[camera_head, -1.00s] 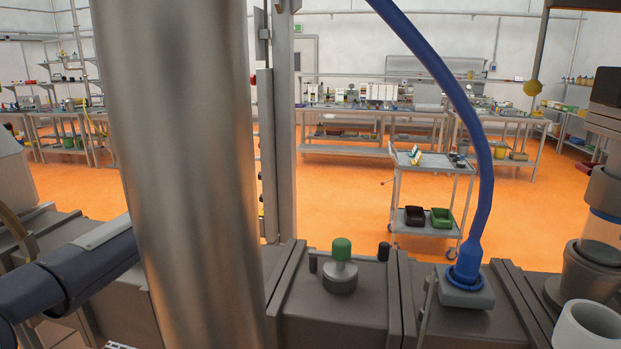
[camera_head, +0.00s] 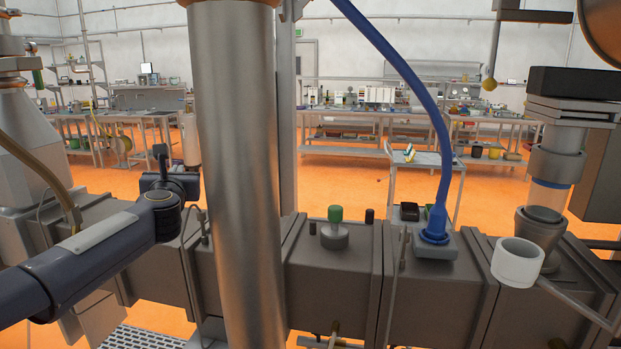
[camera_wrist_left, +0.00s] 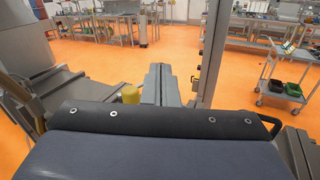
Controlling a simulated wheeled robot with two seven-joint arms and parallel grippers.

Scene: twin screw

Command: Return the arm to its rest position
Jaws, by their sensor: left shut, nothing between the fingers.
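My left arm comes in from the left in the head view, dark blue with a pale strip along it. My left gripper (camera_head: 161,158) is at its end, small and dark, left of the large metal column. It is shut, with nothing seen in it, and appears above the grey machine housing (camera_head: 330,270). In the left wrist view, a dark padded surface with rivets fills the lower half. My right gripper is not in view.
The metal column (camera_head: 238,180) stands right of my left gripper. A green-capped fitting (camera_head: 335,232), a thick blue hose (camera_head: 425,95) and a white cup-like part (camera_head: 517,262) are farther right. A trolley (camera_wrist_left: 281,86) and benches stand behind on open orange floor.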

